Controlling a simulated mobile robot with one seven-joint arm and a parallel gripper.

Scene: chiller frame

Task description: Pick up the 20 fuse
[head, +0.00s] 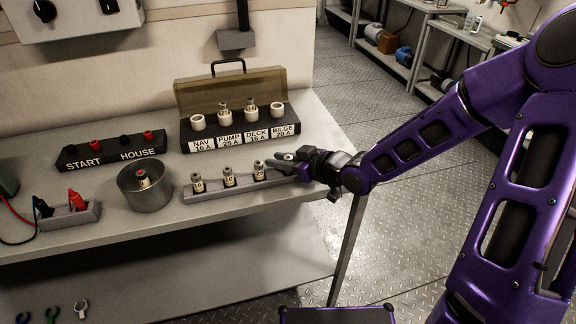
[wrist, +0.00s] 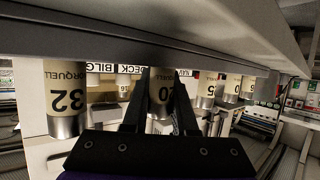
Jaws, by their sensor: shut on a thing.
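My gripper (head: 284,166) is at the right part of the grey fuse rack (head: 215,191) on the bench. In the wrist view, which is upside down, its two fingers (wrist: 160,100) are shut on the sides of a cream fuse marked 20 (wrist: 160,92). Its base end meets the rack; I cannot tell whether it is clear of it. A fuse marked 32 (wrist: 66,98) stands beside it in the wrist view. Three more fuses, including one at the left end (head: 198,184), stand in the rack to the left of my gripper.
Behind the rack is a fuse box (head: 240,136) labelled NAV, PUMP, DECK and BILGE, with its lid up. A metal pot (head: 146,199) with a fuse-like piece inside stands left of the rack. A START/HOUSE terminal strip (head: 112,155) is at the left. The bench front edge is close below.

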